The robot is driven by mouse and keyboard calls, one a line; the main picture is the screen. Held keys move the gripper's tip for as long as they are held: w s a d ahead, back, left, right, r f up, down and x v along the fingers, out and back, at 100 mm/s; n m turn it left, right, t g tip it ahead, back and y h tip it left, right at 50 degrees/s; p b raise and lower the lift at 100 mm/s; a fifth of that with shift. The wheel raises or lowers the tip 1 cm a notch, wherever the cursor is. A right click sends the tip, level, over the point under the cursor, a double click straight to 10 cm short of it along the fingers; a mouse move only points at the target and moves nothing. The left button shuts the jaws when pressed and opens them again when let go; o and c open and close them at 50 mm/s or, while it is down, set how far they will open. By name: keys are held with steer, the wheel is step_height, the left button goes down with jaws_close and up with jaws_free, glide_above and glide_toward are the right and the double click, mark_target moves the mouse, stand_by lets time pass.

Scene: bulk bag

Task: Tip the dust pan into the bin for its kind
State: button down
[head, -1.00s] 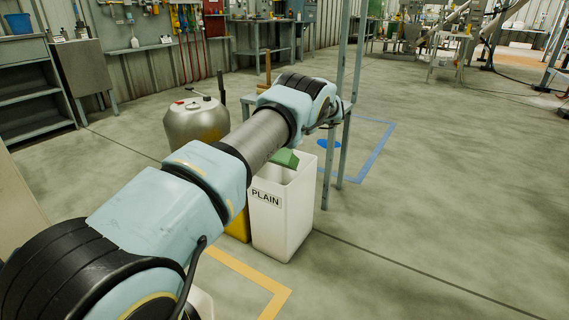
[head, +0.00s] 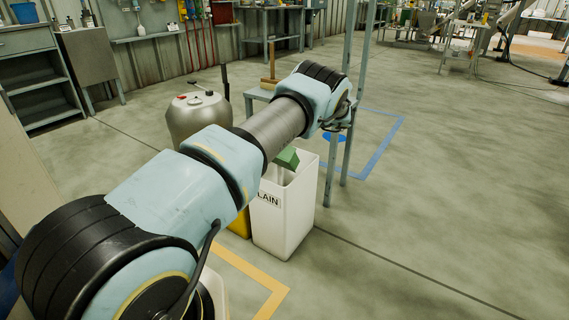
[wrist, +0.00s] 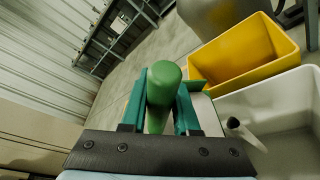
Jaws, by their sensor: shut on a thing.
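My gripper (wrist: 162,96) is shut on the green handle of the dust pan (wrist: 163,75) in the wrist view. In the head view, part of the green dust pan (head: 287,157) shows over the mouth of the white bin marked PLAIN (head: 290,215), with my arm hiding the gripper and part of the label. The white bin (wrist: 270,108) is at the right of the wrist view, next to the yellow bin (wrist: 240,55). In the head view, only a little of the yellow bin (head: 240,222) shows. What the pan holds cannot be seen.
A steel post (head: 333,160) stands just right of the white bin. A metal drum (head: 197,115) stands behind the bins. Blue and yellow lines mark the floor. The floor to the right is open.

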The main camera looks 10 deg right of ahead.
stand_by(0.3)
steer(key=d+b, duration=0.1)
steer(key=b, duration=0.2)
steer(key=w+d+m+y+b, duration=0.1)
steer(key=b, duration=0.3)
steer(key=shift+w+d+r+m+b, duration=0.15)
steer(key=shift+d+m+b, duration=0.15)
steer(key=shift+d, duration=0.05)
steer(key=shift+r+y, duration=0.1)
steer(key=shift+y, duration=0.2)
